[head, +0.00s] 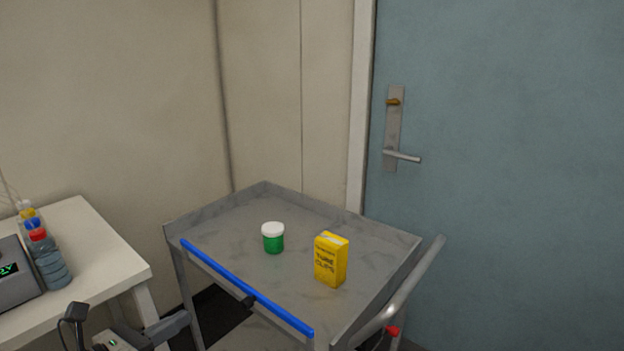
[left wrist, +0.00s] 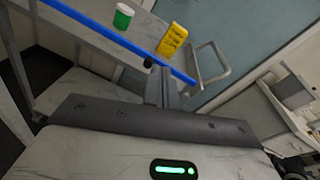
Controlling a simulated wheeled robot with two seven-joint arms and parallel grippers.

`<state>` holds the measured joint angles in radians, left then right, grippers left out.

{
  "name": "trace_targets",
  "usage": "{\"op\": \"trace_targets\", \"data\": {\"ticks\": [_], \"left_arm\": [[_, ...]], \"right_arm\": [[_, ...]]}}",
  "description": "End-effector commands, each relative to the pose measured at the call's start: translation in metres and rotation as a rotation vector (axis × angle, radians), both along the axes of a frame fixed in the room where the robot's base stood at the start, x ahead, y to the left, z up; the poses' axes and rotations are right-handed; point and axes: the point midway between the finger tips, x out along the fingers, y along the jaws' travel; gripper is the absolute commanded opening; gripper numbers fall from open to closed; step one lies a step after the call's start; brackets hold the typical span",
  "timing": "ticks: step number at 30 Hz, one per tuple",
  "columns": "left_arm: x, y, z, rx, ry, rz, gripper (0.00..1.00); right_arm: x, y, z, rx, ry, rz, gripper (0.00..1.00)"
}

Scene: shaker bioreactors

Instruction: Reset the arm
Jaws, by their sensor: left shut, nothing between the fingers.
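My left gripper (head: 186,317) comes in at the lower left of the head view, low in front of the cart. Its grey fingers are shut together and empty. In the left wrist view, the fingers (left wrist: 158,75) point towards the cart's blue bar; nothing is held between them. My right gripper is in neither view.
The grey cart (head: 205,228) has a blue bar (head: 225,273) on its near side and a metal handle (head: 415,285). A green jar with white lid (head: 273,238) and a yellow box (head: 331,260) stand on it. A white table (head: 95,262) with bottles (head: 48,260) stands left; a blue door (head: 510,170) behind.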

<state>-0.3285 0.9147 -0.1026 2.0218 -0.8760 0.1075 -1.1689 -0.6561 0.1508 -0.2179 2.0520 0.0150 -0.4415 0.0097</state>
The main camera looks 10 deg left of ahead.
Motion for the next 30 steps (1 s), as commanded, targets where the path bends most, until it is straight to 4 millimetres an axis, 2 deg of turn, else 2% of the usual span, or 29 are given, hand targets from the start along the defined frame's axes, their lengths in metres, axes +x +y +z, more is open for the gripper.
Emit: {"op": "trace_targets", "data": {"ticks": [5, 6, 9, 13, 15, 18, 30], "left_arm": [[-0.036, -0.020, -0.073, -0.947, 0.478, 0.367, 0.00], [-0.048, -0.027, -0.093, -1.182, 0.593, 0.468, 0.00], [-0.083, -0.053, -0.137, -1.720, 0.848, 0.713, 0.00], [-0.119, -0.089, -0.171, -2.211, 1.060, 0.964, 0.00], [-0.131, -0.103, -0.180, -2.368, 1.125, 1.053, 0.00], [-0.139, -0.114, -0.185, -2.482, 1.169, 1.119, 0.00], [-0.140, -0.114, -0.185, -2.487, 1.171, 1.123, 0.00]], "right_arm": [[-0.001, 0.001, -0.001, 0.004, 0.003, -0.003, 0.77], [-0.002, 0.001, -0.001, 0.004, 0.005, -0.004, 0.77], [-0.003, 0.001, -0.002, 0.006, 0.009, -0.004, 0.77], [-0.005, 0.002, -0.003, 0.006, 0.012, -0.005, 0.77], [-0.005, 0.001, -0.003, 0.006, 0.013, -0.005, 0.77], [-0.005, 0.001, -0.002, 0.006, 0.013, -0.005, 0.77], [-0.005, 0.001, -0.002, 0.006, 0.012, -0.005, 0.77]]}}
